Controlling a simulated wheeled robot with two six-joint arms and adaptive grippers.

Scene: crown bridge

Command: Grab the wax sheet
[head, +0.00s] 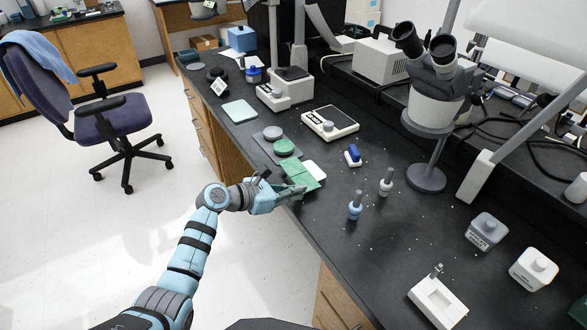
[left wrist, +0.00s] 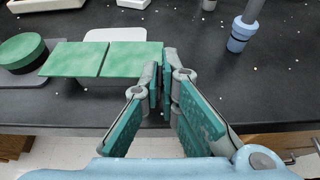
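The green wax sheet (head: 314,170) lies near the front edge of the black bench, over a white flat piece. In the left wrist view it shows as two flat green squares (left wrist: 83,59) side by side. My left gripper (head: 298,192) reaches in at the sheet's near side. In the left wrist view its two teal-padded fingers (left wrist: 163,82) have their tips almost together, beside the sheet's right edge. The left fingertip overlaps that edge in the picture; I cannot tell whether they touch. Nothing shows clearly between the tips. My right gripper is not in view.
A round green disc (head: 284,147) on a grey plate sits beyond the sheet. A scale (head: 330,123) and microscope (head: 433,100) stand farther back.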

